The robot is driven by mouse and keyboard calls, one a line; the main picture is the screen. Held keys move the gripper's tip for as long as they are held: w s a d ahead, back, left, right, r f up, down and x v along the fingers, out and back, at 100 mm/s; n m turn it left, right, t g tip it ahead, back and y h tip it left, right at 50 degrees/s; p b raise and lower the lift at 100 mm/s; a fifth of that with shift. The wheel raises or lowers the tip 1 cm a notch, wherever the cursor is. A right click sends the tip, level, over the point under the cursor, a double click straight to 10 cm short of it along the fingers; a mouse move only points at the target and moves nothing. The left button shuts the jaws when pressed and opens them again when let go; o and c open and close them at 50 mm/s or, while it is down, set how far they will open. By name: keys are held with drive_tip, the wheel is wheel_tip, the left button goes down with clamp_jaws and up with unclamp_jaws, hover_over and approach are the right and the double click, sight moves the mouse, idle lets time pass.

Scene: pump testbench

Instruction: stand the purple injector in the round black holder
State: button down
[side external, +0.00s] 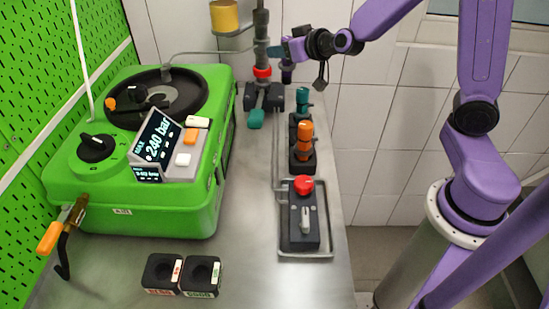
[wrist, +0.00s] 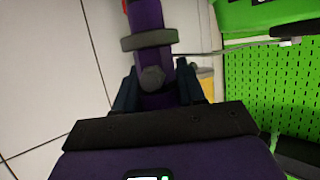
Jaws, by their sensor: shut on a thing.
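The purple injector (wrist: 148,25) is a dark purple cylinder with a grey collar and a round knob; in the wrist view it stands between my fingers. My gripper (wrist: 156,85) is shut on it. In the side view my gripper (side external: 283,50) is at the back of the bench, beside the upright pipe, and the injector (side external: 287,74) shows small and dark below it. I cannot tell whether its lower end touches anything. Two black blocks with round openings stand at the front: a red-labelled one (side external: 161,269) and a green-labelled one (side external: 202,272). Both openings look empty.
A green test machine (side external: 135,205) fills the left of the bench. A teal injector (side external: 303,101) and an orange injector (side external: 304,139) stand in black holders. A red-button control box (side external: 304,235) lies in front of them. Bare bench lies between machine and box.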

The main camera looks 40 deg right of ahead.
drive_tip(key=shift+r, duration=2.4)
drive_tip(key=shift+a+r, duration=0.25)
drive_tip(key=shift+a, duration=0.05)
drive_tip(key=s+a+n+g+y, duration=0.2)
drive_tip(key=s+a+n+y, duration=0.25)
drive_tip(key=s+a, duration=0.65)
drive_tip(key=s+a+n+g+y, duration=0.2)
drive_tip(key=s+a+n+y, duration=0.4)
drive_tip(key=a, duration=0.8)
drive_tip(key=shift+m+h, duration=0.65)
drive_tip(key=shift+m, duration=0.3)
drive_tip(key=shift+s+f, duration=0.15)
drive_tip(key=shift+f, duration=8.85)
drive_tip(key=shift+f, duration=0.15)
drive_tip(key=c, duration=0.7)
unclamp_jaws()
drive_tip(key=shift+o, duration=0.2)
